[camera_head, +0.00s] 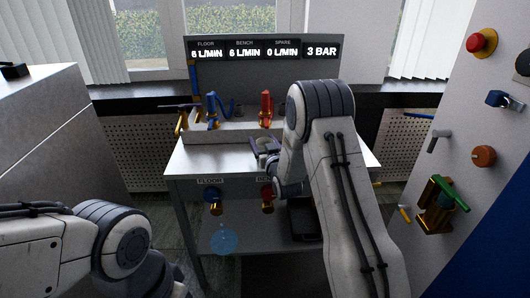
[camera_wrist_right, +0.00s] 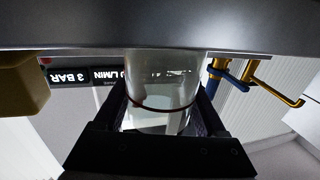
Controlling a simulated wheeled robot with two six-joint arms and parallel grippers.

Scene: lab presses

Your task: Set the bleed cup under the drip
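The bleed cup (camera_wrist_right: 162,95) is a clear cup with a dark red line around it, close in the right wrist view. It sits between the two fingers of my right gripper (camera_wrist_right: 160,112), which look shut on it. In the head view the right gripper (camera_head: 266,148) is over the bench top, with the cup's round rim (camera_head: 264,143) showing at it. Below the bench's front edge are a blue-knobbed outlet (camera_head: 213,201) under the FLOOR label and a red-knobbed one (camera_head: 267,199). A translucent blue disc (camera_head: 223,240) shows below the blue one. My left gripper is out of view.
The steel bench (camera_head: 190,160) carries blue (camera_head: 212,112) and red (camera_head: 265,110) valves at the back. A black tray-like object (camera_head: 303,220) is on the lower shelf (camera_head: 255,235). A panel with knobs (camera_head: 483,156) stands at right, a white cabinet (camera_head: 45,130) at left.

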